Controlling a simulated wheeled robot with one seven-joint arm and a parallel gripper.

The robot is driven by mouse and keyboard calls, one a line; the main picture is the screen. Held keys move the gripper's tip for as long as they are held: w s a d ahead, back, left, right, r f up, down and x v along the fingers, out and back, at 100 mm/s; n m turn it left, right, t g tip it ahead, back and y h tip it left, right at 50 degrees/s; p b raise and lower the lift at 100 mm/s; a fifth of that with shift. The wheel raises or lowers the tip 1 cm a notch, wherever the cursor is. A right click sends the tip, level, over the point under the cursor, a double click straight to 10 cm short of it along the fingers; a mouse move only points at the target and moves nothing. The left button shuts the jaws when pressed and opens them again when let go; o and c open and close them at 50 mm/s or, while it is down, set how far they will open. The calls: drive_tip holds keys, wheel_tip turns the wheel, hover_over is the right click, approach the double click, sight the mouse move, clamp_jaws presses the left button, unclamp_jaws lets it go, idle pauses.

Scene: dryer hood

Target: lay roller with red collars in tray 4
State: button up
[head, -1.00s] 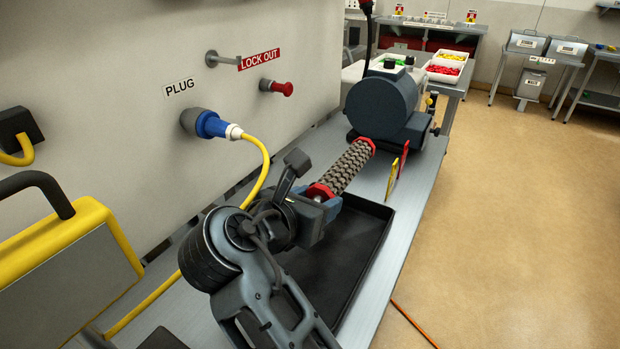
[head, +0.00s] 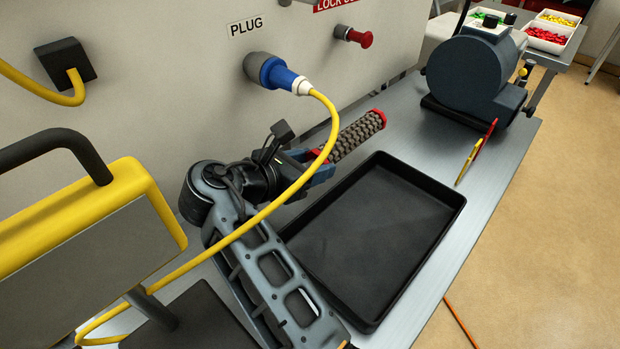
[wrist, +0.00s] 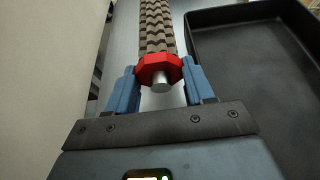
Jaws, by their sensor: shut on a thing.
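The roller (head: 352,138) has a brown, knobbly body with a red collar near each end. My gripper (head: 318,170) is shut on its near end. In the wrist view the near red collar (wrist: 159,69) sits between the blue fingers of my gripper (wrist: 160,88), with a short metal shaft end sticking out toward me. The roller is held beside the black tray (head: 388,162), on its wall side. The tray is empty on the grey bench and also shows at the right in the wrist view (wrist: 245,15). No tray number is readable.
The yellow cable (head: 325,150) from the blue plug (head: 275,72) hangs in front of my gripper in the head view. A dark blower-like machine (head: 470,72) stands at the bench's far end. A yellow-framed panel (head: 100,230) is at left.

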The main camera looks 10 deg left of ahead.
drive_tip(key=shift+a+f, duration=0.25)
drive_tip(key=shift+f, duration=0.1)
wheel_tip(320, 180, down, 4)
drive_tip(key=shift+r, duration=0.25)
drive_tip(key=o, duration=1)
